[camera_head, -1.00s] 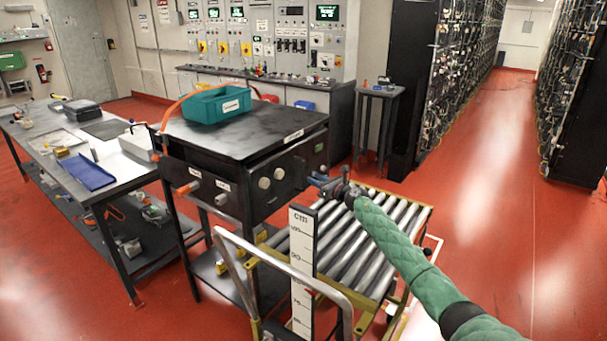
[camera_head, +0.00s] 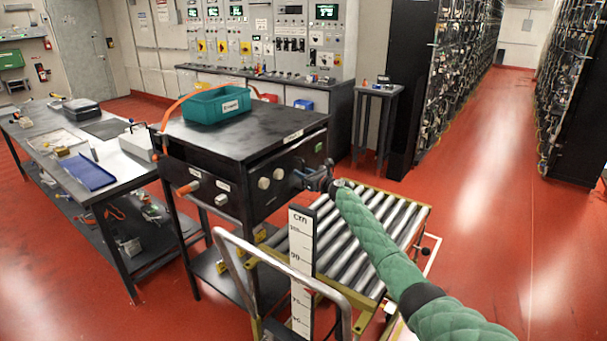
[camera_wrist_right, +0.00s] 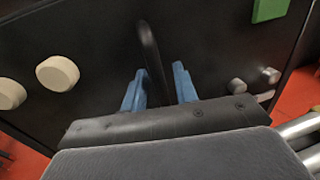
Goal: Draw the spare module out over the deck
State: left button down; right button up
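The spare module (camera_head: 283,187) is a black box in the black stand, its front face toward the roller deck. In the right wrist view its black face (camera_wrist_right: 95,45) has cream knobs and a black upright handle (camera_wrist_right: 152,50). My right gripper (camera_head: 314,180) is at this face. In the wrist view its blue fingers (camera_wrist_right: 160,88) stand apart, one on each side of the handle, with gaps showing. The deck (camera_head: 362,235) of grey rollers in a yellow frame lies below and right of the gripper, with no module on it. My left gripper is out of view.
A teal bin (camera_head: 217,104) sits on the stand's top (camera_head: 270,130). A cm scale (camera_head: 301,250) and a metal push rail (camera_head: 262,262) stand in front of the deck. A workbench (camera_head: 60,150) is at left. Red floor (camera_head: 490,190) is clear at right.

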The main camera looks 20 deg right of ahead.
grip_shut()
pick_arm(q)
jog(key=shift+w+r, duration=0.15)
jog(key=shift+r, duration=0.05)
